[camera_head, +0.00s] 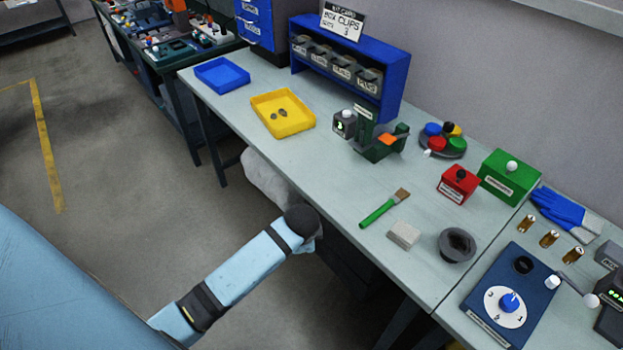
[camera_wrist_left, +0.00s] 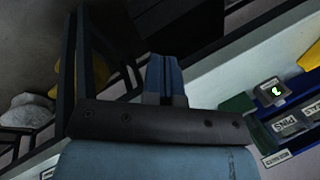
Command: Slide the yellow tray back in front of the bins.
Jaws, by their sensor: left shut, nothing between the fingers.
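The yellow tray (camera_head: 298,130) lies flat on the grey-green workbench, a little in front and to the left of the bin rack, with two small dark pieces inside. The bins (camera_head: 341,69) are a row of grey labelled boxes in a blue rack (camera_head: 391,96). My left arm (camera_head: 247,268) ends low near the bench's front edge in the head view, well short of the tray; its fingers are hidden there. In the left wrist view my left gripper (camera_wrist_left: 163,65) is shut with nothing between its fingers. My right gripper is not in view.
A blue tray (camera_head: 222,75) lies left of the yellow one. A green fixture (camera_head: 380,147) with a small dark box stands to its right. A brush (camera_head: 383,208), a grey block (camera_head: 403,235) and a dark bowl (camera_head: 457,246) lie nearer. The bench between tray and brush is clear.

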